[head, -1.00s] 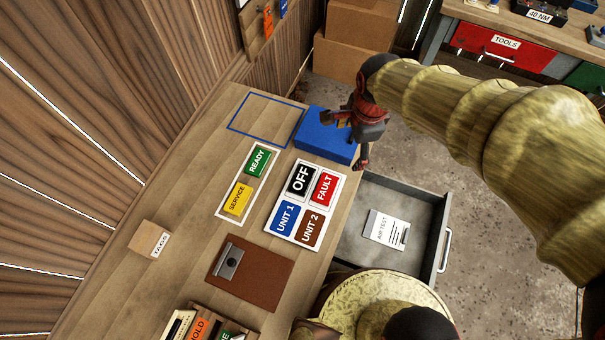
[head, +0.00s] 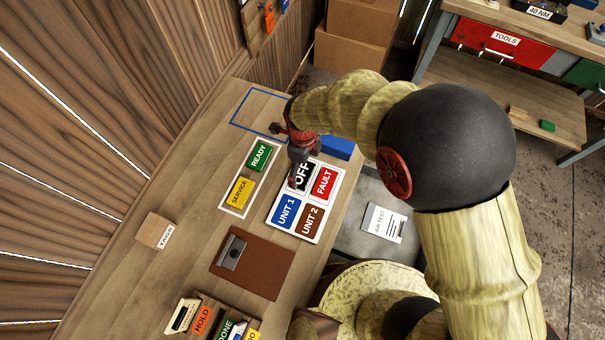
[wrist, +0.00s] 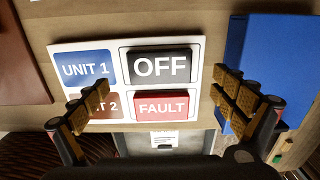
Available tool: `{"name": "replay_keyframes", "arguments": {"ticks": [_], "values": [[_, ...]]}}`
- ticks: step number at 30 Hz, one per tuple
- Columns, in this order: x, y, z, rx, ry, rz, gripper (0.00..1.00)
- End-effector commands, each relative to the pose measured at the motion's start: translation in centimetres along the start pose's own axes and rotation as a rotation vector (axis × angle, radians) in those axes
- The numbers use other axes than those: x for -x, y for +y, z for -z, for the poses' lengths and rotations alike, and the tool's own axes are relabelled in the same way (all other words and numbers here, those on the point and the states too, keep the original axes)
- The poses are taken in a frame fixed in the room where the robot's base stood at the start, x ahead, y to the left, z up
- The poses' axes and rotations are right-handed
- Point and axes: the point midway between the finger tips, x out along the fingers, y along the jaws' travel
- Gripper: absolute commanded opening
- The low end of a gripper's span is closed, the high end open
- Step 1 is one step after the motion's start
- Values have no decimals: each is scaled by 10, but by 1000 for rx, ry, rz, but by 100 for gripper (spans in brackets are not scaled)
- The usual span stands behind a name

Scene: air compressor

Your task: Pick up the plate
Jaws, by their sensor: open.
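Several lettered plates lie on a white board (head: 268,222) on the bench: black OFF (head: 301,177), red FAULT (head: 323,184), blue UNIT 1 (head: 285,211) and brown UNIT 2 (head: 310,219). My gripper (head: 285,157) is over the bench beside the OFF plate and partly hides it. In the wrist view my gripper (wrist: 163,102) is open and empty. Its fingers stand on either side of the red FAULT plate (wrist: 161,108), with the black OFF plate (wrist: 160,66) just beyond. The left finger covers part of UNIT 2 (wrist: 109,108). I cannot tell the fingers' height.
Green READY (head: 259,156) and yellow SERVICE (head: 240,192) plates lie on another white board. A blue block (head: 338,148) is close to my right finger in the wrist view (wrist: 275,65). A brown clipboard (head: 255,268) lies nearer. An open drawer holds an AIR TEST card (head: 383,222).

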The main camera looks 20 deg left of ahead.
Motion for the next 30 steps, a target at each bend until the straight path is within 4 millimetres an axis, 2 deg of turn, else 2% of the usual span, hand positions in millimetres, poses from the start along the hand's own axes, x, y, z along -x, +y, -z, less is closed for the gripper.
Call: {"name": "replay_keyframes", "arguments": {"ticks": [3, 8, 15, 30], "values": [[-21, 1, 0, 1, 2, -2, 97], [-40, 1, 0, 1, 2, -2, 97], [-40, 0, -1, 1, 1, -1, 97], [-40, 0, -1, 1, 1, -1, 69]]}}
